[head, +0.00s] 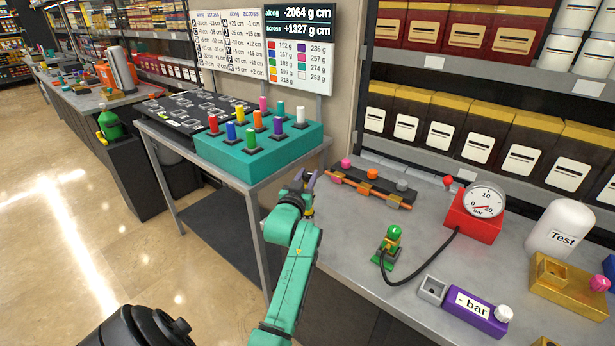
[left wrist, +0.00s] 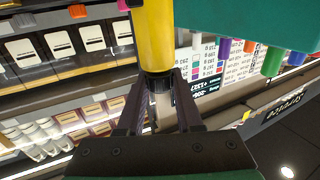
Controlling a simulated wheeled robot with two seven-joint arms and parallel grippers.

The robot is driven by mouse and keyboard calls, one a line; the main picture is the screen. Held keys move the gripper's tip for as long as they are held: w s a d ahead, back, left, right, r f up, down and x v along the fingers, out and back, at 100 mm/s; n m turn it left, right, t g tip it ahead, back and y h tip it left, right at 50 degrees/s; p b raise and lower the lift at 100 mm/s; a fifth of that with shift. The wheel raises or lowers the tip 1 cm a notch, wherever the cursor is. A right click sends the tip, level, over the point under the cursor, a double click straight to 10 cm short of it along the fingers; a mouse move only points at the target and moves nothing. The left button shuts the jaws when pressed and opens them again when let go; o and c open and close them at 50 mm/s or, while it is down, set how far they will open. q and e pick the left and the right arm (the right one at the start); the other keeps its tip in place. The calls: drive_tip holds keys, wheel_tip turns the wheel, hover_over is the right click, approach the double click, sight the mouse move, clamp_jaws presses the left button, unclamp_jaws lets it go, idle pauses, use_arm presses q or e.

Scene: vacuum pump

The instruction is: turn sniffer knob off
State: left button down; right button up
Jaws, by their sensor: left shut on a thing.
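My left gripper (head: 309,180) is beside the gap between the teal block's table and the grey bench. In the left wrist view its two dark fingers (left wrist: 160,80) close on the black end of a yellow cylinder (left wrist: 157,35). The cylinder's other end runs out of frame. In the head view this cylinder is mostly hidden by my gripper. I read no "sniffer" label, so I cannot tell which knob bears that name. A rail (head: 371,188) with pink, orange and grey knobs lies just right of the gripper. My right gripper is out of view.
Colored pegs stand on a teal block (head: 240,157) left of the gripper. The bench holds a red-based gauge (head: 485,201), a green valve (head: 391,240) with a black hose, a purple "- bar" box (head: 466,307), a "Test" bottle (head: 562,228) and a gold block (head: 566,287).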

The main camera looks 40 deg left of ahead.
use_arm(q)
drive_tip(key=shift+f, duration=0.4)
idle(0.4)
drive_tip(key=c, duration=0.6)
unclamp_jaws()
drive_tip(key=shift+o, duration=0.2)
drive_tip(key=shift+r, duration=0.15)
